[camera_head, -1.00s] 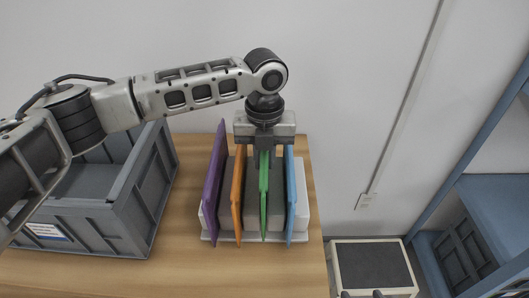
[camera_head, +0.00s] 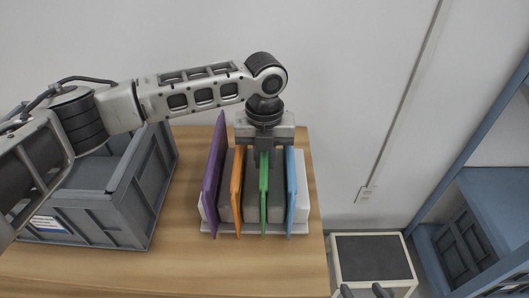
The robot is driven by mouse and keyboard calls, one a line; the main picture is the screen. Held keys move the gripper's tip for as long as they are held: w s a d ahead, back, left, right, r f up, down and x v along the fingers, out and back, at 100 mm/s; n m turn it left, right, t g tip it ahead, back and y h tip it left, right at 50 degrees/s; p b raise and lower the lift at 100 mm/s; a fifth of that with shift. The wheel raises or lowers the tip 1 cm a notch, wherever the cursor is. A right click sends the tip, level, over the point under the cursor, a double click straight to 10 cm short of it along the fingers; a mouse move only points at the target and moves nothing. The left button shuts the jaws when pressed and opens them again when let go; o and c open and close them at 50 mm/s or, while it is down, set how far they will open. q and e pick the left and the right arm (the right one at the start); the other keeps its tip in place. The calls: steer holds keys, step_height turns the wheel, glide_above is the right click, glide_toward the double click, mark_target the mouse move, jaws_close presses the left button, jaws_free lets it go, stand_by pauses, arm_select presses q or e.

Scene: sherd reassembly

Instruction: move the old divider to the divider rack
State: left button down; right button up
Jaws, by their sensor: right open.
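A light rack (camera_head: 222,228) with grey blocks stands on the wooden table. Purple (camera_head: 212,180), orange (camera_head: 237,190), green (camera_head: 264,200) and blue (camera_head: 291,190) dividers stand upright in it, side by side. Which one is the old divider I cannot tell. My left gripper (camera_head: 263,160) points down at the top of the green divider; its fingers hide part of that top edge, and their grip is unclear. My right gripper (camera_head: 363,291) shows only as two dark fingertips, apart and empty, at the bottom edge, in front of the dark-topped box.
A grey crate (camera_head: 128,205) stands on the table (camera_head: 170,270) left of the rack. A light box with a dark top (camera_head: 373,258) stands right of the table. Blue shelving (camera_head: 490,200) is at the far right. The front of the table is clear.

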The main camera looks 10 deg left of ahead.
arm_select(q)
steer(key=shift+f, duration=0.15)
steer(key=c, duration=1.3)
jaws_free()
steer(key=shift+r, duration=0.2)
step_height(320, 180, up, 16)
steer(key=shift+f, duration=0.2)
arm_select(e)
steer(key=shift+d+f, duration=0.1)
steer(key=shift+f, duration=0.15)
